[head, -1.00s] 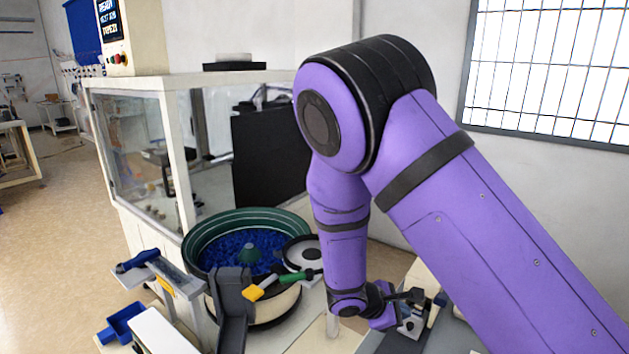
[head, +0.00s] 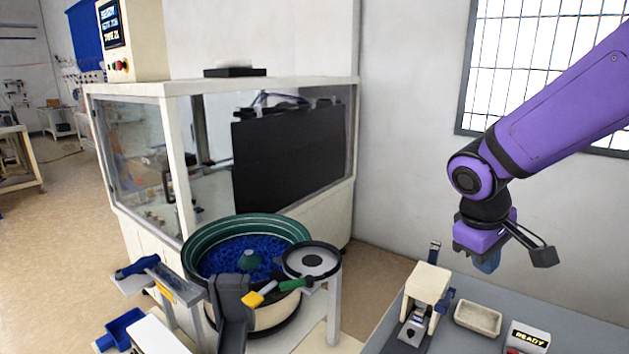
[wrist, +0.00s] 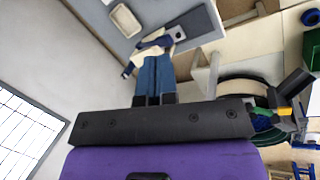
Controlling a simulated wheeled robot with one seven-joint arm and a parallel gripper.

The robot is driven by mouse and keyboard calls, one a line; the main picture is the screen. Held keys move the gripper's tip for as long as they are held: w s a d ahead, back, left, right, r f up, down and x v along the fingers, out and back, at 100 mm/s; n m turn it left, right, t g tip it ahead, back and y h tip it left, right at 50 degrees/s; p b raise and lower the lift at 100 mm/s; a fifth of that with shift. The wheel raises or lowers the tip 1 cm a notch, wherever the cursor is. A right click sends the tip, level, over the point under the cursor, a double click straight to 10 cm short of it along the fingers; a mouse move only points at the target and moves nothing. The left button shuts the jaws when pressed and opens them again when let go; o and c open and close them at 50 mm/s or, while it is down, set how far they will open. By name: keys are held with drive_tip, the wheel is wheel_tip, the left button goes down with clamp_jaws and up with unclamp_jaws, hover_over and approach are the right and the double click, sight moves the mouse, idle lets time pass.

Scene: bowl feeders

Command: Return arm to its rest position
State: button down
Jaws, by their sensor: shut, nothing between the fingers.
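My purple arm reaches in from the right in the head view, raised over the grey table (head: 395,310). My gripper (head: 487,265) hangs below the wrist with blue fingers pointing down, well above the table. In the wrist view my gripper (wrist: 154,75) shows its two blue fingers together, with nothing held. The fingers are apart from every object.
The green-rimmed bowl feeder (head: 205,240) with blue parts and a glazed machine cabinet (head: 225,85) stand left. Air around my gripper is free.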

drive_tip(key=s+d+r+m+t+y, duration=0.1)
drive_tip(key=s+r+m+t+y, duration=0.2)
drive_tip(key=s+r, duration=0.8)
drive_tip(key=s+m+t, duration=0.1)
drive_tip(key=s+m, duration=0.1)
drive_tip(key=s, duration=0.2)
drive_tip(key=shift+d+r+m, duration=0.15)
drive_tip(key=shift+d+m, duration=0.1)
drive_tip(key=shift+m, duration=0.05)
idle(1.2)
